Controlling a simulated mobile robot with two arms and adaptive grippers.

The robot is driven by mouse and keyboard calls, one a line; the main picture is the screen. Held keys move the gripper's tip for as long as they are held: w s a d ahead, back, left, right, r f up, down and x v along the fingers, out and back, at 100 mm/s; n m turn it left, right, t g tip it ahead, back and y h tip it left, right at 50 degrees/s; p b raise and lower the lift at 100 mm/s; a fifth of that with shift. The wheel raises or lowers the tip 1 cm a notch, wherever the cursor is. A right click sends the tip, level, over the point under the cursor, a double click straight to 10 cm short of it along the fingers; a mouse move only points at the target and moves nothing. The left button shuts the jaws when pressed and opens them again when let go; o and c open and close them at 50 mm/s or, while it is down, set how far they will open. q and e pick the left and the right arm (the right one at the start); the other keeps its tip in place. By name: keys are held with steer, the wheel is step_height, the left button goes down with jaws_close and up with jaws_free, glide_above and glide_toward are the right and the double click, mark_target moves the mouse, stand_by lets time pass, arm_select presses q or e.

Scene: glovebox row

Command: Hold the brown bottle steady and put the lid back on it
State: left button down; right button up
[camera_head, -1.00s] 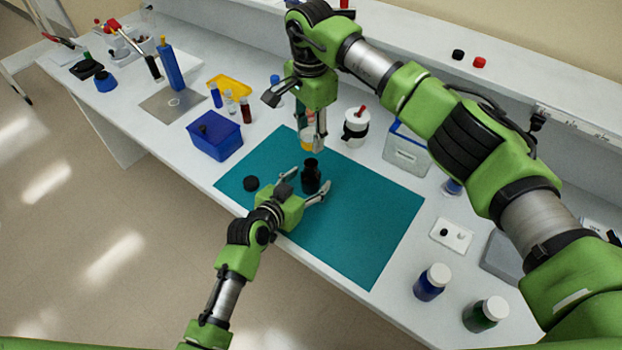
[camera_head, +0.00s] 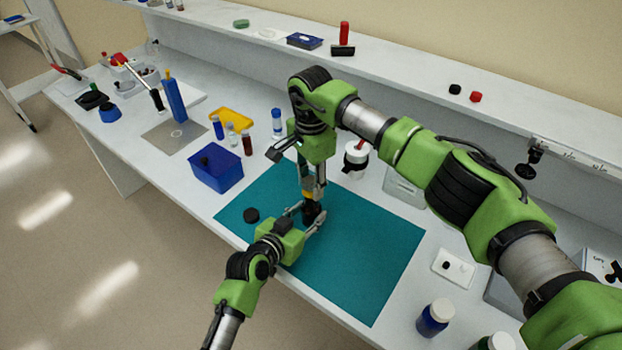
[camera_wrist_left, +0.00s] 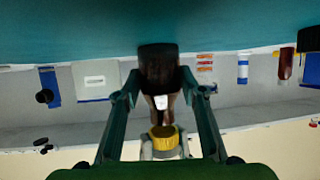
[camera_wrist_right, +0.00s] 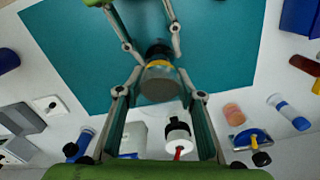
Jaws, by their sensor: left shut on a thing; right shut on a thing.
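The dark brown bottle (camera_head: 309,212) stands upright on the teal mat; it also shows in the left wrist view (camera_wrist_left: 158,66). My left gripper (camera_head: 307,219) is shut on its body from the near side. My right gripper (camera_head: 308,188) is shut on a yellow and clear-looking piece (camera_wrist_right: 159,76), directly above the bottle's neck. In the left wrist view its yellow part (camera_wrist_left: 163,132) lies close to the neck; I cannot tell whether they touch, or whether the piece is a lid or a small container. A flat black, lid-like disc (camera_head: 251,215) lies on the mat, left of the bottle.
The teal mat (camera_head: 375,255) is clear on its right side. A blue bin (camera_head: 222,172) stands left of the mat, with several vials behind it. A white bottle with a black band (camera_head: 355,157) stands behind the mat. A blue bottle (camera_head: 434,318) stands at front right.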

stand_by(0.4)
steer(key=shift+f, duration=0.9)
steer(key=shift+f, duration=0.55)
